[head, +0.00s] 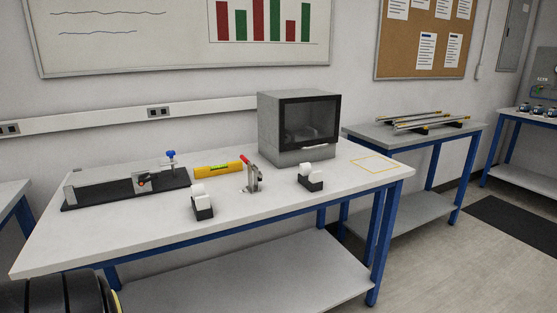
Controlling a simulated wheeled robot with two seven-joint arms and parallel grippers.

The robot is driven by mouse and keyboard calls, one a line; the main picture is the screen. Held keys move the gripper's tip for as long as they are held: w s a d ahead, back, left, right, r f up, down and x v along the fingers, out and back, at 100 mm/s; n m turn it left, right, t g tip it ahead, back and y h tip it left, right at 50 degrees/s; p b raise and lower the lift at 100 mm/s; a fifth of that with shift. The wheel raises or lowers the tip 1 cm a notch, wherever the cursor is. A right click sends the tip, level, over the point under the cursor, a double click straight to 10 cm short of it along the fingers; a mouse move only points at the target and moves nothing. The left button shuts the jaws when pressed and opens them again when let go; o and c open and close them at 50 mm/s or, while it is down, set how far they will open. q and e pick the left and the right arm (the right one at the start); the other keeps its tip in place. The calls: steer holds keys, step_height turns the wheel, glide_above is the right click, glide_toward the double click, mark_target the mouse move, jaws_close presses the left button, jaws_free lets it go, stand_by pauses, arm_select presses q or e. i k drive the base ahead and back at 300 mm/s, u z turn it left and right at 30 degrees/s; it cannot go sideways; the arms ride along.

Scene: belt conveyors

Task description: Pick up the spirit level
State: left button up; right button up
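The yellow spirit level (205,171) lies on the white workbench (262,201), toward its back edge. It has a small green patch near its right end. It sits between a dark-based fixture (120,187) on its left and a red-handled toggle clamp (253,178) close to its right end. Neither of my grippers shows in the head view.
Two tape-dispenser-like black and white items, one left (203,206) and one right (312,180), stand nearer the front. A grey box with a dark window (299,129) stands at the back right. A yellow-outlined square (374,162) marks clear bench at the right.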

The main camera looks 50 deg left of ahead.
mark_target(200, 173)
steer(key=u, duration=0.55)
steer(key=i, duration=1.75)
steer(key=u, duration=1.05)
